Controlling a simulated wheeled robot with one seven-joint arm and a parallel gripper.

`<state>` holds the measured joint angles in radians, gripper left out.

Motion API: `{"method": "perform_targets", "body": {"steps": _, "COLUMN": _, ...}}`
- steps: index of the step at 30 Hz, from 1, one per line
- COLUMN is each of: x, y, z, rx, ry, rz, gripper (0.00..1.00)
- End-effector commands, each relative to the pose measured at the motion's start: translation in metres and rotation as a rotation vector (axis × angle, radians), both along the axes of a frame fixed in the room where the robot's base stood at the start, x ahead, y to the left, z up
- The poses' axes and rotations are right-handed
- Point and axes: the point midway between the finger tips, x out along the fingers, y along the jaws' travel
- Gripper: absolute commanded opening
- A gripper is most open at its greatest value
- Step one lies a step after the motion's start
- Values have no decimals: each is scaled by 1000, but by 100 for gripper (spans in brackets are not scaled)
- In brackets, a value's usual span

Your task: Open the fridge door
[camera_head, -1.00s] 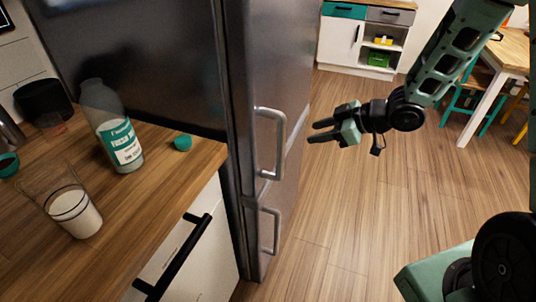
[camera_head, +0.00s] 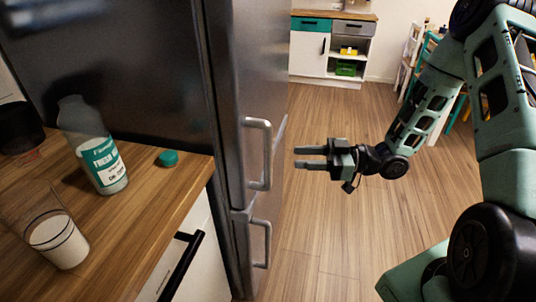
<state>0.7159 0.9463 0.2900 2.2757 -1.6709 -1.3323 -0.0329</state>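The fridge (camera_head: 262,70) is a tall dark metallic cabinet left of centre, and its doors look closed. The upper door has a light grey vertical bar handle (camera_head: 267,155), and the lower door has a similar handle (camera_head: 267,243). My gripper (camera_head: 296,157) is to the right of the upper handle, with its two fingers pointing left toward it. The fingers are apart with a gap between them and nothing held. The fingertips do not appear to touch the handle; the exact depth between them is hard to tell.
A wooden counter (camera_head: 130,235) at left holds a milk bottle (camera_head: 95,150), a glass of milk (camera_head: 58,240) and a green cap (camera_head: 168,158). A black drawer handle (camera_head: 180,268) juts out below. A low cabinet (camera_head: 325,52) stands far back. The floor (camera_head: 320,220) around my gripper is clear.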

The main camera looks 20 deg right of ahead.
Motion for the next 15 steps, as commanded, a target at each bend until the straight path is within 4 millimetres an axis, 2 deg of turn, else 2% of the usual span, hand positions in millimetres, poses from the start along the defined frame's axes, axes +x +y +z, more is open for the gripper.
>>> {"method": "perform_targets", "body": {"steps": 3, "x": 10, "y": 25, "z": 1, "rx": 1, "ry": 0, "rz": 4, "gripper": 39}}
{"method": "perform_targets", "body": {"steps": 9, "x": 26, "y": 59, "z": 1, "rx": 1, "ry": 0, "rz": 3, "gripper": 39}}
{"method": "perform_targets", "body": {"steps": 15, "x": 36, "y": 79, "z": 0, "rx": 0, "ry": 0, "rz": 2, "gripper": 39}}
